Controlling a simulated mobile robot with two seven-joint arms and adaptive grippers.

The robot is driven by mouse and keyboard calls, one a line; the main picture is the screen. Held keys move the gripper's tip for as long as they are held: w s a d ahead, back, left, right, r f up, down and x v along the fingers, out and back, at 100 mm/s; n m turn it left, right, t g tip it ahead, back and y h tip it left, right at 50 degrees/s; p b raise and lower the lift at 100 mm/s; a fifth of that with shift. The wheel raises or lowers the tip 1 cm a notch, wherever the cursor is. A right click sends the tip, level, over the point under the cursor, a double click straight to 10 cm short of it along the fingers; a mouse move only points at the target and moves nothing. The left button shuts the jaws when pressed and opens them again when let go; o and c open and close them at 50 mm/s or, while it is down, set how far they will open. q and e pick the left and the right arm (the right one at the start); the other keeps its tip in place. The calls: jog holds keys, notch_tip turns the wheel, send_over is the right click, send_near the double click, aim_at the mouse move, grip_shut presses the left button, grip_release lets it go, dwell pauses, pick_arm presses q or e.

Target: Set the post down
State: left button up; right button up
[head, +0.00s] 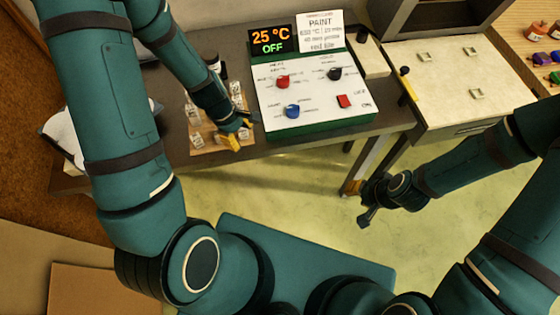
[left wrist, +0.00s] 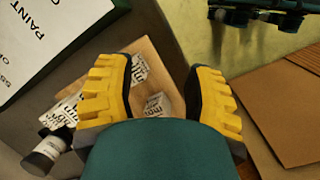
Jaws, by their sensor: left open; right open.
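Several small pale blocks with dark printed labels, which may be the posts, stand on a wooden board (head: 208,150) at the left of the grey table. In the left wrist view, labelled blocks (left wrist: 155,104) show on the board beyond and between the fingers. My left gripper (head: 238,132) is over the board's right front edge, its yellow fingers apart. In the left wrist view the left gripper (left wrist: 163,100) grips nothing that I can see. Which block is the task's post I cannot tell. My right gripper (head: 367,200) is open and empty over the floor, right of the table leg.
A control panel (head: 315,85) with knobs stands right of the board, below a 25 °C OFF display (head: 271,40) and a PAINT sign (head: 320,32). A dark bottle (head: 212,63) stands behind the board. A pale-topped cabinet (head: 445,75) is at right.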

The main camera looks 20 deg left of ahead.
pick_arm(q)
jog(key=s+d+f+m, duration=0.2)
jog(key=d+f+m, duration=0.1)
jog(key=d+m, duration=0.4)
jog(key=s+d+f+m+t+h, duration=0.1)
jog(key=s+d+f+m, duration=0.1)
jog(key=d+m, duration=0.5)
jog(key=shift+d+f, duration=0.5)
jog(key=shift+f, duration=0.1)
notch_tip(320, 180, down, 8)
jog(key=b, duration=0.7)
jog(key=shift+s+d+r+m, duration=0.15)
jog(key=shift+s+r+m, duration=0.1)
jog(key=shift+m, duration=0.05)
